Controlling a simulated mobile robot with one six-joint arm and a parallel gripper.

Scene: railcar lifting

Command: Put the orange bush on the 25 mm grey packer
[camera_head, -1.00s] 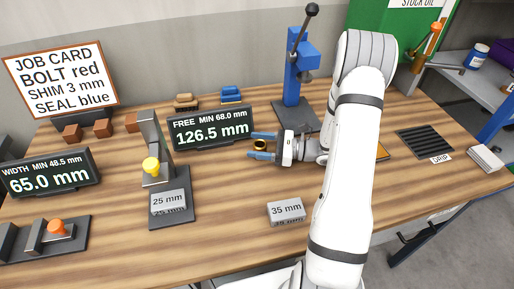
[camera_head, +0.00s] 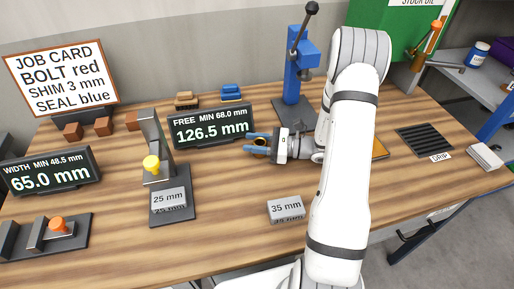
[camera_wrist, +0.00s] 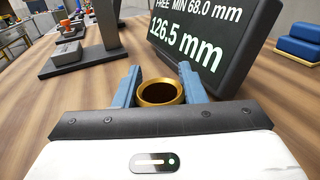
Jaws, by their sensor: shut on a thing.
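The bush is a gold-orange ring with a dark bore, between my fingers in the wrist view (camera_wrist: 159,92) and partly hidden by them in the head view. My gripper (camera_head: 256,145) is shut on it, its blue fingers (camera_wrist: 158,88) on either side, low over the table in front of the FREE display. The grey packer marked 25 mm (camera_head: 168,198) lies on the dark base of a gauge with a yellow knob, left of my gripper. It also shows at the upper left of the wrist view (camera_wrist: 67,52).
The FREE display (camera_head: 211,126) stands close behind my gripper. The gauge's grey upright (camera_head: 154,135) rises behind the packer. A 35 mm packer (camera_head: 286,209) lies at front right. A blue press (camera_head: 291,80) stands behind. Table between gripper and gauge is clear.

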